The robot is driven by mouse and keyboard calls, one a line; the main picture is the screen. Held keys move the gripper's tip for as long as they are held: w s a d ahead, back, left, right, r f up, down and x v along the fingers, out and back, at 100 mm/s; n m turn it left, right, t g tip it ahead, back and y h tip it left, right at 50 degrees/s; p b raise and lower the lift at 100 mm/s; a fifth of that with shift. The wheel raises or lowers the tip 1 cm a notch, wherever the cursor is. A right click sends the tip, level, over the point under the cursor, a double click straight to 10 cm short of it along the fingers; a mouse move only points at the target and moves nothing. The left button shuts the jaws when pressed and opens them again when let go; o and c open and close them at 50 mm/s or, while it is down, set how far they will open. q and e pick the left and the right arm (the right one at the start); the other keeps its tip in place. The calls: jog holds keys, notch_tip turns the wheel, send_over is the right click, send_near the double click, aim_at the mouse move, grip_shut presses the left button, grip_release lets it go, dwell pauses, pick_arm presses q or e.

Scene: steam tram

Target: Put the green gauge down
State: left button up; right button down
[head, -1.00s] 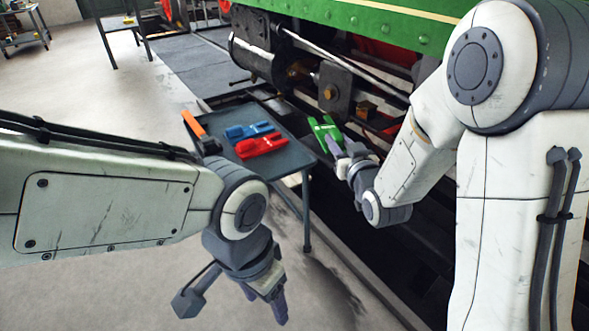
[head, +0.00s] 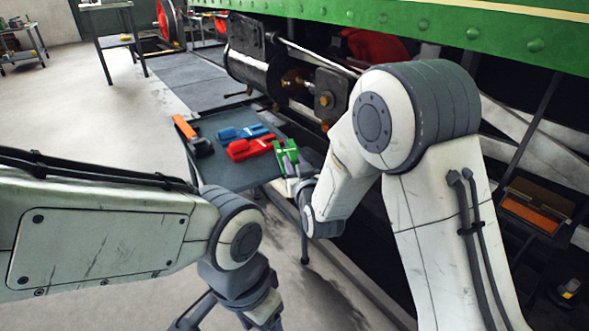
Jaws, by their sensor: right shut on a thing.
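The green gauge (head: 285,151) is held in my right gripper (head: 289,166), which is shut on it. The gauge is at the right edge of the small grey table (head: 212,173), close to the red gauge. I cannot tell whether it touches the tabletop. A red gauge (head: 250,148) and a blue gauge (head: 240,132) lie side by side on the table to its left. My left gripper is mostly cut off at the bottom of the view; its fingertips do not show.
An orange-handled tool (head: 186,128) lies at the table's left edge. The green tram body (head: 440,28) and its dark running gear stand behind and to the right. Two more tables (head: 108,43) stand far left. The front part of the near tabletop is bare.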

jog(key=shift+r, duration=0.2)
jog(key=shift+f, duration=0.45)
jog(key=c, duration=1.1)
grip_release()
jog(key=shift+f+b, duration=0.1)
jog(key=shift+b, duration=0.2)
jog(key=o, duration=0.5)
jog(key=shift+c, duration=0.2)
